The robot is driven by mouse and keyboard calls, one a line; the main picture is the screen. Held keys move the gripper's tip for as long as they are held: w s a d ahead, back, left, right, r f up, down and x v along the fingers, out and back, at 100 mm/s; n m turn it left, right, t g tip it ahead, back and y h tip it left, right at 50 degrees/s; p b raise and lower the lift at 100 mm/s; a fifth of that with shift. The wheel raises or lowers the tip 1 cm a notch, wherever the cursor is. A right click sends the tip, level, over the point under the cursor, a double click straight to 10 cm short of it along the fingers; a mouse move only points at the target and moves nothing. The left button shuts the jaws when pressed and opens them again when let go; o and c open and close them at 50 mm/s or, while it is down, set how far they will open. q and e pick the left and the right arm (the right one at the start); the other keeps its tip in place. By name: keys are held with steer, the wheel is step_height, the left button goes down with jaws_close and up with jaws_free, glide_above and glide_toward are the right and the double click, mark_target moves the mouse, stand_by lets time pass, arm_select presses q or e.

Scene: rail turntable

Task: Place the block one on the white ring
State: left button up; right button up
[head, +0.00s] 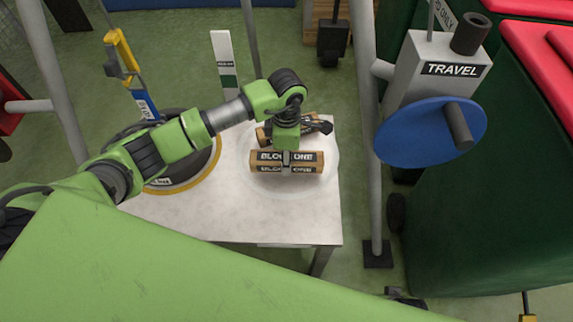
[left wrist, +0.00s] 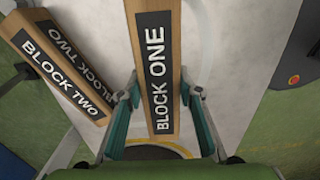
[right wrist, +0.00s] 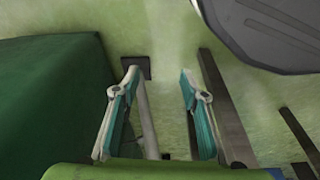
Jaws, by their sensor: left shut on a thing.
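Block one (head: 305,160), a long brown block with black name labels, lies crosswise in my left gripper (head: 286,157). In the left wrist view block one (left wrist: 157,70) runs between the two fingers of the left gripper (left wrist: 160,105). The white ring (head: 333,170) is a faint pale circle on the light table, below and around the block. I cannot tell whether the block touches the table. My right gripper (right wrist: 157,85) is open and empty in the right wrist view, and it is outside the head view.
Block two (left wrist: 58,75) lies close beside block one, at an angle; my left gripper partly hides it in the head view. A yellow ring (head: 190,184) is on the table's left. A grey TRAVEL box (head: 440,75) with a blue wheel (head: 415,140) stands to the right.

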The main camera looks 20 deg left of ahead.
arm_select(q)
step_height(320, 180, down, 3)
steer(key=shift+r, duration=0.15)
arm_select(e)
steer(key=shift+w+r, duration=0.25)
steer(key=shift+r, duration=0.35)
steer(key=shift+r, duration=0.15)
arm_select(q)
steer(key=o, duration=0.9)
steer(key=shift+f, duration=0.2)
steer(key=o, duration=0.4)
arm_select(e)
steer(key=shift+w+a+r, duration=0.1)
steer(key=shift+w+r, duration=0.1)
steer(key=shift+r, duration=0.1)
arm_select(q)
steer(key=shift+r, duration=0.15)
arm_select(e)
steer(key=shift+s, duration=0.15)
arm_select(q)
step_height(320, 180, up, 12)
steer(key=shift+p, duration=0.6)
arm_select(e)
steer(key=f, duration=0.1)
steer(key=s+f, duration=0.1)
steer(key=f, duration=0.1)
steer(key=s+f, duration=0.1)
steer(key=f, duration=0.1)
steer(key=shift+d+f, duration=0.15)
steer(key=shift+d, duration=0.1)
